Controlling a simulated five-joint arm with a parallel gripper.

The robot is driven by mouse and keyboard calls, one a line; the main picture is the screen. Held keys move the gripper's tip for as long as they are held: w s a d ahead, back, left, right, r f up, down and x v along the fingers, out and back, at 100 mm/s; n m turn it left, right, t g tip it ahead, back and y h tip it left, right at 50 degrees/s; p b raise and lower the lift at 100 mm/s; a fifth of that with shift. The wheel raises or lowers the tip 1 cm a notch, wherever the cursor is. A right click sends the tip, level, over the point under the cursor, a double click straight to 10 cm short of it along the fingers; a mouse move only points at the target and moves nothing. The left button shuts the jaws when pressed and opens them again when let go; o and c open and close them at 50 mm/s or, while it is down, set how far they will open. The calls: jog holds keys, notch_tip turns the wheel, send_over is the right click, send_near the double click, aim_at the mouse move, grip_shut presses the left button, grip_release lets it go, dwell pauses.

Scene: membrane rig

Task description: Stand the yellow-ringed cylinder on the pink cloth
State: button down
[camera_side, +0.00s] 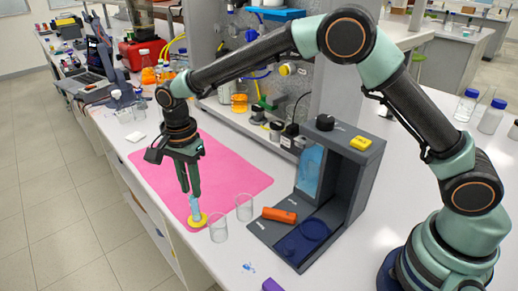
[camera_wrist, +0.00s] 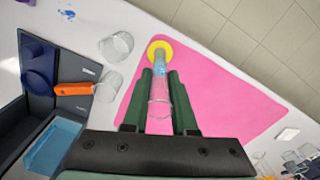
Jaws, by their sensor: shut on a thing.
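My gripper (camera_side: 194,192) points down over the near end of the pink cloth (camera_side: 235,178). It is shut on a clear, blue-tinted cylinder (camera_side: 196,208) with a yellow ring at its foot. The cylinder looks roughly upright, ring end down. In the wrist view the cylinder (camera_wrist: 160,66) lies between the two green fingers (camera_wrist: 160,78). Its yellow ring overlaps the narrow end of the pink cloth (camera_wrist: 215,75) and the white bench edge there. I cannot tell whether the foot touches the surface.
Two clear beakers (camera_side: 218,229) (camera_side: 244,207) stand just right of the cylinder. A dark grey stand (camera_side: 345,180) with an orange-handled piece (camera_side: 279,215) is farther right. A small white square (camera_side: 136,137) lies left of the cloth. Most of the cloth is clear.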

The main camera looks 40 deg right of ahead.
jog(key=c, duration=0.7)
grip_release()
jog(key=shift+f, duration=0.1)
notch_tip(320, 180, up, 11)
jog(key=s+d+r+n+t, duration=0.1)
jog(key=s+d+r+n, duration=0.2)
jog(key=d+r, duration=0.35)
jog(key=s+d+f+n+t, duration=0.2)
jog(key=s+d+n+t, duration=0.2)
jog(key=s+d+n, duration=0.6)
jog(key=shift+s+d+n+t, duration=0.3)
jog(key=shift+s+d, duration=2.2)
jog(key=shift+d, duration=0.25)
